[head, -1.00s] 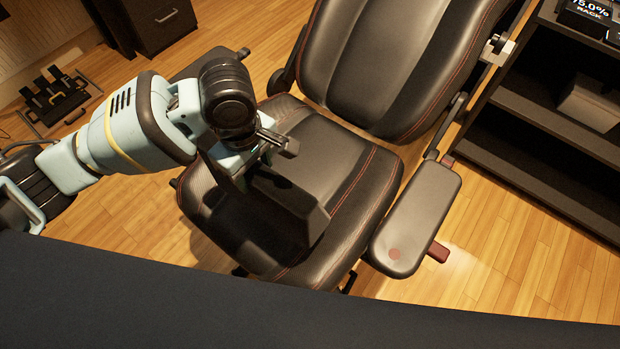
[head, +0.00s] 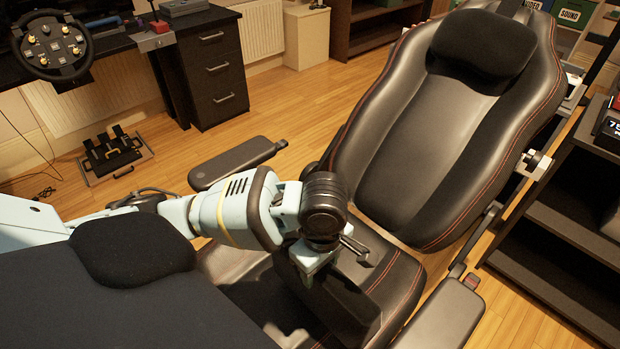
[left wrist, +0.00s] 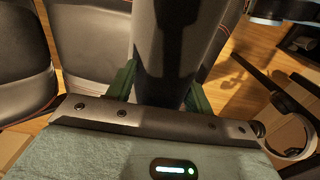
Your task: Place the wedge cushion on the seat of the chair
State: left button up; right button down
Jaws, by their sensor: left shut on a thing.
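The chair is black leather with red stitching; its seat (head: 405,285) is in the lower middle of the head view, below a tall backrest (head: 430,150). My left gripper (head: 316,268) is over the seat, shut on the dark wedge cushion (head: 352,305). In the left wrist view the wedge cushion (left wrist: 168,50) sits between the two green fingers (left wrist: 160,95). The wedge's lower edge is at the seat; I cannot tell whether it bears on it. My arm hides part of the seat. My right gripper is not in view.
Armrests flank the seat, left (head: 238,162) and right (head: 445,318). A dark shelf unit (head: 560,225) stands close on the right. A desk with a racing wheel (head: 55,47), drawers (head: 215,80) and pedals (head: 112,155) are at the back left. A black surface fills the lower left.

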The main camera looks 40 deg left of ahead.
pick_arm(q)
jog(key=w+a+f+b, duration=0.2)
jog(key=w+a, duration=0.1)
jog(key=w, duration=0.4)
jog(key=w+a+f+b, duration=0.2)
jog(key=w+a+f, duration=0.1)
jog(key=w, duration=0.4)
jog(key=shift+a, duration=0.8)
jog(key=o, duration=1.6)
